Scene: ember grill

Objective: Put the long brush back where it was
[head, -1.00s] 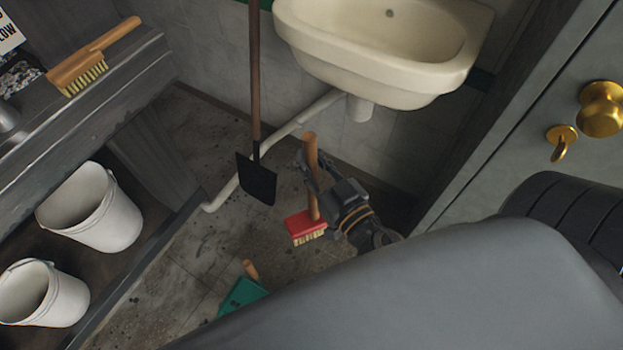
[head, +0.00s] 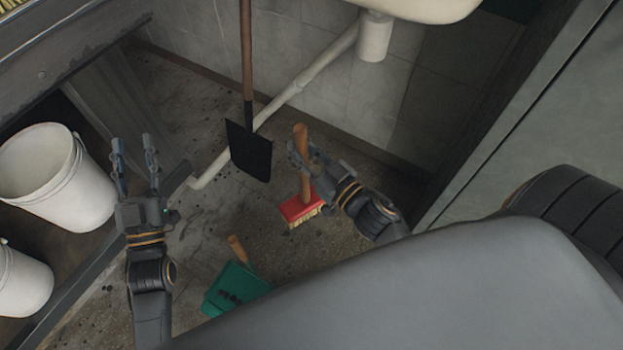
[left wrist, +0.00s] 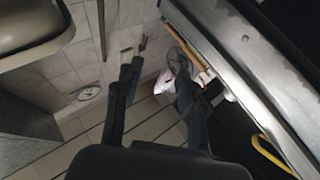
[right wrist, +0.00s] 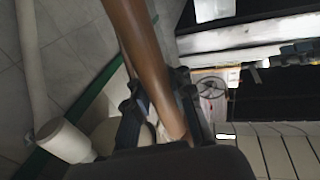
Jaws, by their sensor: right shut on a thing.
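The long brush has a wooden handle (head: 301,140) and a red head (head: 297,208) with pale bristles. It is nearly upright, bristles down, over the floor below the sink. I cannot tell whether the bristles touch the floor. My right gripper (head: 304,166) is shut on the handle from the right side. In the right wrist view the handle (right wrist: 140,55) runs between the fingers. My left gripper (head: 135,160) is open and empty, at the left near the buckets. Its spread fingers also show in the left wrist view (left wrist: 152,90).
A black shovel (head: 249,150) stands upright left of the brush. A green dustpan (head: 232,287) lies on the floor. White buckets (head: 62,180) stand on the left shelf. The sink pipe (head: 290,88) runs behind, and a grey door (head: 540,130) is at the right.

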